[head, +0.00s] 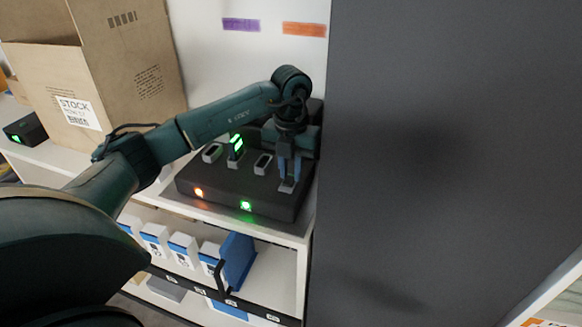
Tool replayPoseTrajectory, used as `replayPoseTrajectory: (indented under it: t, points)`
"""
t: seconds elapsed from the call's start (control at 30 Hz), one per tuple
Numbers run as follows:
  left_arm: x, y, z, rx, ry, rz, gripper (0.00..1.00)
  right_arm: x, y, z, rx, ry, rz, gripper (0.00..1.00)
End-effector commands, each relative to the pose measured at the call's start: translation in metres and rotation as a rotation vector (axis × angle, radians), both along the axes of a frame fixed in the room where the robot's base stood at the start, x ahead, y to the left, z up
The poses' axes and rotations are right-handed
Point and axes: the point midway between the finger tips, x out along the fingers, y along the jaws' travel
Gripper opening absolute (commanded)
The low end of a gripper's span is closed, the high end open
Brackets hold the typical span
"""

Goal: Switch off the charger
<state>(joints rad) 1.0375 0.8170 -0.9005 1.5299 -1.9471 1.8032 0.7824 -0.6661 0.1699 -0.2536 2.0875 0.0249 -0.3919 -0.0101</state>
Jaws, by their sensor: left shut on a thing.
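The charger (222,188) is a dark flat box on the white shelf top, with an orange light (199,192) and a green light (246,206) on its front. Several grey-rimmed sockets sit on its top; one holds an upright block with lit green bars (236,146). My left gripper (288,178) points down at the charger's right end. It is shut on a small grey piece (287,187) at the rightmost socket. The fingers hide most of this piece, so I cannot tell what it is. My right gripper is out of view.
A large open carton (110,85) labelled STOCK stands left of the charger. A small black box with a green light (25,130) is at the far left. A tall dark grey panel (450,150) closes off the right side.

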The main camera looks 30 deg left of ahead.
Motion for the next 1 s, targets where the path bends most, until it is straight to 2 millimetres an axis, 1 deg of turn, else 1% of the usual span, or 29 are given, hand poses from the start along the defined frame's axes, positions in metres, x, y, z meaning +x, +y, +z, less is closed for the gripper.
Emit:
replayPoseTrajectory:
  t: [0.17, 0.37, 0.5, 0.87, 0.9, 1.0]
  points:
    - [-0.001, 0.0, -0.002, 0.009, -0.032, 0.0, 0.0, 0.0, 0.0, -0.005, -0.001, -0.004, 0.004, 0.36]
    - [-0.005, 0.0, -0.004, 0.041, -0.167, -0.001, 0.0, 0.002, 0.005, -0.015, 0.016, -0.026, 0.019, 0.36]
    - [-0.007, -0.001, -0.001, 0.057, -0.238, 0.0, 0.0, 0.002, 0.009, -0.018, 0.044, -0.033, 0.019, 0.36]
    - [-0.007, -0.002, 0.003, 0.061, -0.256, 0.001, 0.0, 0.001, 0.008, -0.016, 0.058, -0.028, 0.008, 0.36]
    - [-0.007, -0.002, 0.003, 0.061, -0.256, 0.001, 0.23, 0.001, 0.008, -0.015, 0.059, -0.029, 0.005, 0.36]
    - [-0.007, -0.002, 0.003, 0.061, -0.255, 0.001, 0.31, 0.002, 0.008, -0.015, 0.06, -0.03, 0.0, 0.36]
